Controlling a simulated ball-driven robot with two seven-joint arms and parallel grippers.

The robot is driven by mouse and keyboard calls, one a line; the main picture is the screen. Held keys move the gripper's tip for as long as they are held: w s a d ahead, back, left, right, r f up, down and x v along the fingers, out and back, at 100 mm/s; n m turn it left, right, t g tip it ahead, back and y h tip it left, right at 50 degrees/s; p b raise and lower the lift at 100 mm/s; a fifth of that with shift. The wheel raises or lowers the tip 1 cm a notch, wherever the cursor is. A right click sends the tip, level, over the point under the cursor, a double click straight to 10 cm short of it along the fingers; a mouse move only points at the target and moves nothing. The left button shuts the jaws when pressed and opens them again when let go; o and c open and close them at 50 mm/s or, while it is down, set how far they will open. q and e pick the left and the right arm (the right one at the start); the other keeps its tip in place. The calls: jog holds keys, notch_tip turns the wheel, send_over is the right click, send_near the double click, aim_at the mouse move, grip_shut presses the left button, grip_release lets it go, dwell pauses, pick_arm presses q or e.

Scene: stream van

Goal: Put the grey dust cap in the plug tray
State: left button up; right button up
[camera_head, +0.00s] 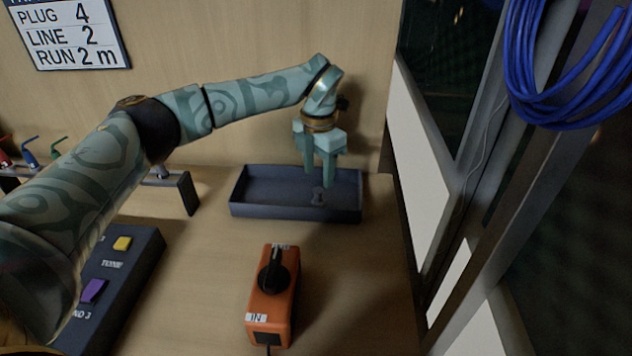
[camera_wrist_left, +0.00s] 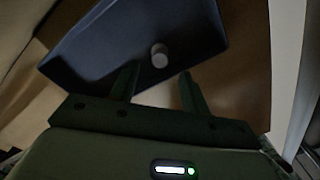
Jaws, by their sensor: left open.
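The plug tray (camera_head: 252,211) is a shallow dark blue-grey box on the wooden worktop, against the back wall. The grey dust cap (camera_head: 318,196) lies inside it, towards the right part of the tray floor. It also shows in the left wrist view as a small grey round piece (camera_wrist_left: 159,56) in the dark tray (camera_wrist_left: 203,22). My left gripper (camera_head: 328,184) is over the right part of the tray, pointing down, with its fingers apart and nothing between them. The cap is apart from the fingertips in the left wrist view. My right gripper is not in view.
An orange box (camera_head: 257,307) with a black knob stands in front of the tray. A dark button panel (camera_head: 128,283) is at the left, and a dark rack (camera_head: 187,192) stands left of the tray. Blue cable (camera_head: 572,120) hangs at the upper right. Worktop right of the orange box is clear.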

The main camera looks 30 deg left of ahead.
aim_at(318, 190)
pick_arm(q)
notch_tip(318, 190, up, 6)
jog(key=p, duration=0.1)
jog(key=shift+p, duration=0.35)
dwell(0.6)
